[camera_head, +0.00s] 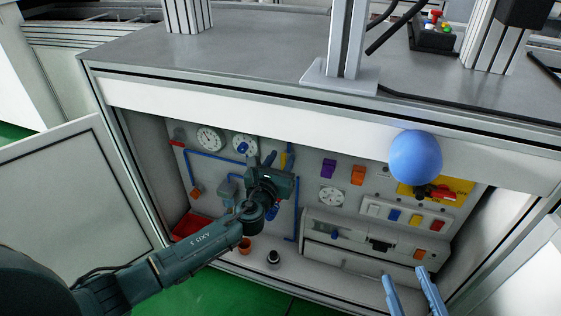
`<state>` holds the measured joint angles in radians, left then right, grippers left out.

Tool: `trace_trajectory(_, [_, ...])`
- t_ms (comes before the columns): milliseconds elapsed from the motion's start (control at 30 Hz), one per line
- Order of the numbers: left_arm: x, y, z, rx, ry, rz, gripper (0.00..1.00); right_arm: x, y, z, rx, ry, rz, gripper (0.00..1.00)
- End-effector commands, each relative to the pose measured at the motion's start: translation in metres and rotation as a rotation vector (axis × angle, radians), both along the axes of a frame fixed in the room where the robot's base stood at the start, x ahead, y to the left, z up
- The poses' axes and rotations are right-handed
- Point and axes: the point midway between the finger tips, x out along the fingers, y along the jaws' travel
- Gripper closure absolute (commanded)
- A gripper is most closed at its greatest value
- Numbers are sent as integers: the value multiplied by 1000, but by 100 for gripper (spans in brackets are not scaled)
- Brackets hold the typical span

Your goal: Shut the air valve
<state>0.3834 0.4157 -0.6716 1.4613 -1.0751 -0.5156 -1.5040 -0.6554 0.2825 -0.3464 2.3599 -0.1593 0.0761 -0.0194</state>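Blue air pipes (218,156) run across the grey back panel of the open cabinet, below two round gauges (209,138). A small red part (177,143) sits at the panel's upper left. My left gripper reaches up in front of the panel and hides part of the piping.
A blue ball-like object (416,157) overlaps the cabinet's upper right edge. A red handle (445,195) sits on a yellow plate (460,186). Coloured switches, drawers (340,259), a red bin (190,225) and small pots (245,246) fill the cabinet. An open door (75,185) stands left.

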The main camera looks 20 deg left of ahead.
Motion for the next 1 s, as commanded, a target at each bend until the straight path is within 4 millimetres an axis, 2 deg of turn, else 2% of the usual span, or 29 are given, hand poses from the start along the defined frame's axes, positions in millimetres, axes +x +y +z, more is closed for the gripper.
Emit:
trace_trajectory(67, [0, 0, 0, 0, 0, 0, 67, 0, 0, 0, 0, 0, 0, 64])
trace_trajectory(467, [0, 0, 0, -1, 0, 0, 100, 0, 0, 0, 0, 0, 1, 64])
trace_trajectory(767, [-1, 1, 0, -11, 0, 0, 100, 0, 0, 0, 1, 1, 1, 64])
trace_trajectory(1000, [-1, 5, -2, -95, 3, 1, 100, 0, 0, -2, 9, 2, 2, 64])
